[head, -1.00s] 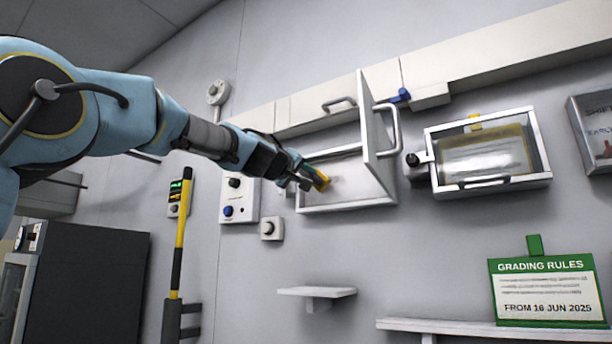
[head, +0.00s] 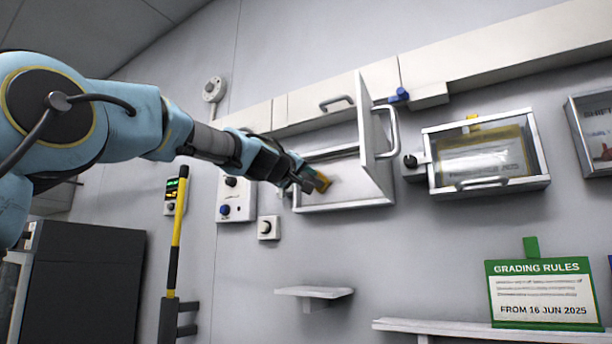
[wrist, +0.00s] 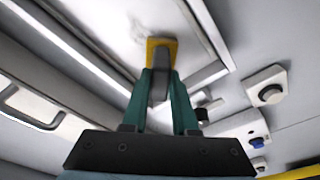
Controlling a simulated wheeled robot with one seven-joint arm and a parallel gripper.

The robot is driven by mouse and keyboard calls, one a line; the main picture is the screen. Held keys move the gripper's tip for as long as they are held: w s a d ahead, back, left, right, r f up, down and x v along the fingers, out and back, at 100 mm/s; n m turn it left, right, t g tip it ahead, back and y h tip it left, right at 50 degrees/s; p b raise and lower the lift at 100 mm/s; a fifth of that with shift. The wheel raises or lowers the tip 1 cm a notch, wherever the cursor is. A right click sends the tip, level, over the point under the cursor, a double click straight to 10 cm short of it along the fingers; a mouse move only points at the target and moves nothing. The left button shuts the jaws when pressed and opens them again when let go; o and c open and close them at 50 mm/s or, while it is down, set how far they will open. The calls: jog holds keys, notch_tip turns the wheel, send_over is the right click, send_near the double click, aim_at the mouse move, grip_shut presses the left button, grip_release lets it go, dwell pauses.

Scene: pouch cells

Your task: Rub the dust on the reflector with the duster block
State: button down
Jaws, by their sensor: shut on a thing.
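The reflector (head: 348,196) looks to be the pale panel inside the open wall frame, behind a door swung out to the right. It also shows in the wrist view (wrist: 193,40). A faint grey dust smudge (wrist: 133,22) lies on it, just beyond the block. My gripper (head: 303,178) is at the left part of the frame, its teal fingers shut on the duster block (head: 322,183). In the wrist view the block's yellow pad (wrist: 153,43) is at or very near the panel; I cannot tell whether it touches. The fingers hide part of the block.
The open door (head: 374,140) with its handle stands out right of the panel. A clear-fronted case (head: 490,186) hangs further right. Control boxes (head: 237,198) and a knob (head: 268,228) are on the wall at left. A small shelf (head: 314,292) is below.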

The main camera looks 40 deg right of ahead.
jog(key=shift+s, duration=0.1)
jog(key=shift+s+d+p, duration=0.9)
jog(key=shift+s+p, duration=0.65)
jog(key=shift+s, duration=1.95)
jog(key=shift+w+a+f+b, duration=0.1)
jog(key=shift+w+a+b, duration=0.1)
jog(key=shift+w+b, duration=0.55)
jog(key=shift+w+a+b, duration=0.25)
jog(key=shift+w+b, duration=0.05)
jog(key=shift+w, duration=0.85)
jog(key=shift+w+a+f+b, duration=0.1)
jog(key=shift+w+a+b, duration=0.1)
jog(key=shift+w+b, duration=0.55)
jog(key=shift+w+a+r, duration=0.1)
jog(key=shift+w+a, duration=0.05)
jog(key=shift+w, duration=0.35)
jog(key=shift+w+a+r, duration=0.1)
jog(key=shift+w, duration=0.4)
jog(key=b+v, duration=0.4)
jog(key=shift+w+a, duration=0.1)
jog(key=shift+a, duration=0.15)
jog(key=shift+s+a+r+b, duration=0.1)
jog(key=shift+a+b, duration=0.2)
jog(key=shift+a, duration=0.1)
jog(key=shift+s+a+r+b, duration=0.15)
jog(key=shift+a+b, duration=0.1)
jog(key=shift+a, duration=0.15)
